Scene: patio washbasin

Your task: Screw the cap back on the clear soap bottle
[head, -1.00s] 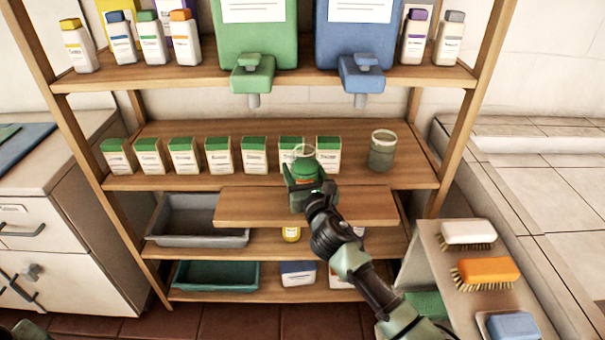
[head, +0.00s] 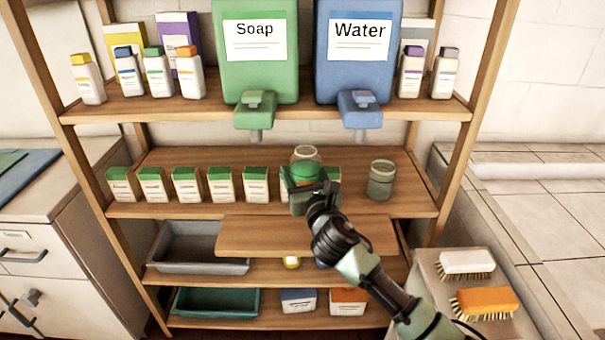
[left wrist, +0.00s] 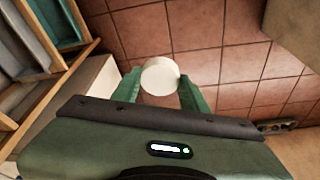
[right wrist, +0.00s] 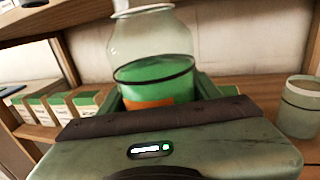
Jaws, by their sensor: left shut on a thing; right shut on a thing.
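The clear soap bottle (head: 306,156) has green liquid in its lower part and an open, uncapped mouth. My right gripper (head: 312,192) is shut around its lower body and holds it upright in front of the middle shelf. The right wrist view shows the bottle (right wrist: 150,40) between the fingers, with an orange patch low on it. In the left wrist view my left gripper (left wrist: 160,92) is shut on a round white cap (left wrist: 160,75), held above the tiled floor. The left gripper is out of the head view.
A pull-out board (head: 250,235) juts out below the bottle. Green-topped boxes (head: 187,185) line the middle shelf, with a greyish jar (head: 381,180) at right. Green Soap (head: 255,70) and blue Water (head: 357,70) dispensers stand above. Brushes (head: 483,302) lie at lower right.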

